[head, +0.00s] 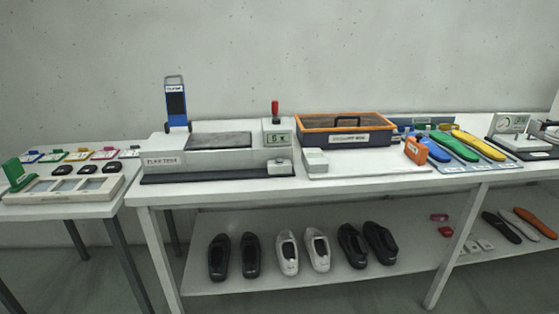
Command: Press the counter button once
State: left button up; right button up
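No button is clearly marked as the counter button. A grey box with a green digital display (277,138) stands at the right end of the grey flex-test machine (215,160) on the middle table. A red-handled lever or knob (275,107) rises above this box. A small light block (280,166) sits on the machine's front below the display. The digits are too small to read surely. Another white block (315,157) stands on a white board to the right. Neither of my grippers is in view.
An orange-rimmed case (347,130) and an orange device (416,151) stand right of the machine. Blue, green and yellow soles (455,146) lie further right. A gauge with a green display (513,123) is at far right. Several shoes (303,251) rest on the lower shelf.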

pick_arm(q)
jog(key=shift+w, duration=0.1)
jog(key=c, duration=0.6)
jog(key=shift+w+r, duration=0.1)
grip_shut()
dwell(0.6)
